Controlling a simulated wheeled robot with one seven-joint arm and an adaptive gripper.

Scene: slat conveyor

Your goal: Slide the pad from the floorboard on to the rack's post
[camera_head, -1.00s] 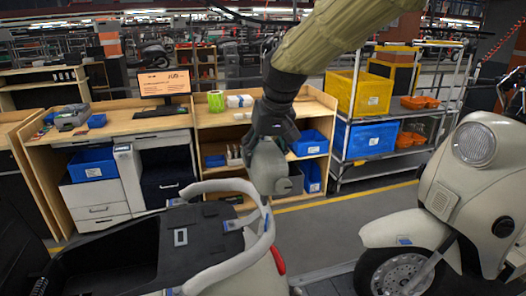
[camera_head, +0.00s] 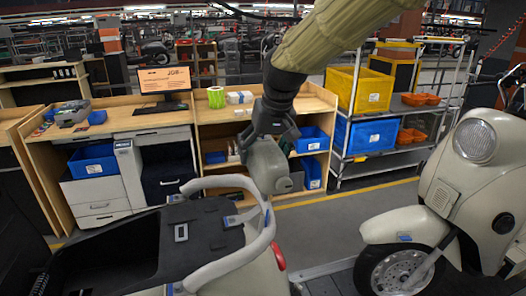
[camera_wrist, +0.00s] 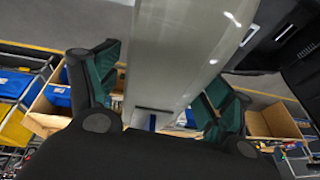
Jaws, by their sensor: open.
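The pad (camera_head: 268,166), a rounded grey-beige block, is upright below my gripper (camera_head: 268,137) in the head view, at the rear end of the pale tubular rack (camera_head: 262,235). In the wrist view the pad (camera_wrist: 175,60) is a broad pale slab between my two green-lined fingers (camera_wrist: 158,92). The fingers are open on either side of it, and gaps show beside it. The rack's post is hidden, so I cannot tell how the pad sits on it. A dark flat panel (camera_head: 210,228), perhaps the floorboard, lies within the rack with nothing large on it.
A second scooter (camera_head: 470,195) stands close at the right. Behind are a wooden workbench (camera_head: 120,130) with a monitor (camera_head: 165,82), and a metal cart (camera_head: 380,158) with yellow and blue bins. Clear floor (camera_head: 330,225) lies between the scooters.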

